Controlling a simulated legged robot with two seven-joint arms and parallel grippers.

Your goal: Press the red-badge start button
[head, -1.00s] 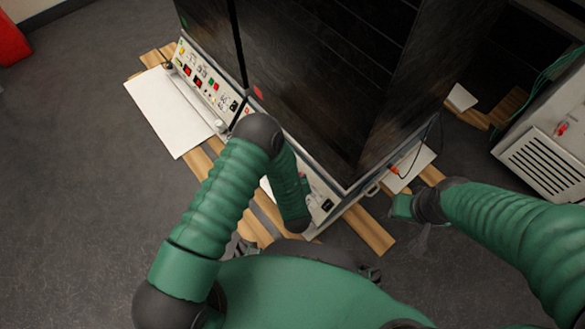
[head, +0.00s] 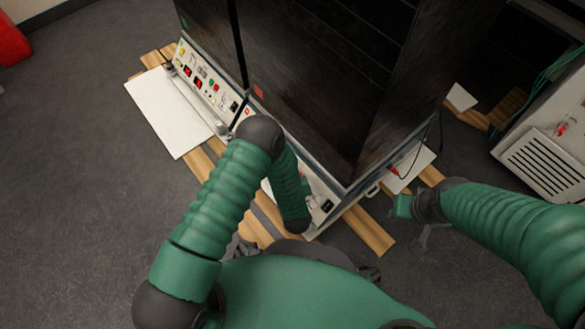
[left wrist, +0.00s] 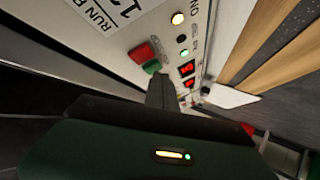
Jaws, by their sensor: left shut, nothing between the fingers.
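The red badge (head: 259,91) is on the dark cabinet front, right of the dark vertical gap. The panel below it is mostly hidden by my left arm in the head view. In the left wrist view, a white panel (left wrist: 120,45) carries a red button (left wrist: 143,52) and a green button (left wrist: 152,67) side by side. My left gripper (left wrist: 161,88) is shut and empty, its tip close to the green button; contact cannot be told. The head view hides that gripper behind the arm. My right gripper (head: 424,238) hangs low right of the cabinet, its fingers unclear.
A neighbouring control panel (head: 203,82) with red displays is at left, above a white board (head: 160,110). Wooden slats (head: 368,230) lie under the machines. A white vented unit (head: 545,160) stands at right. The grey floor (head: 70,190) at left is clear.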

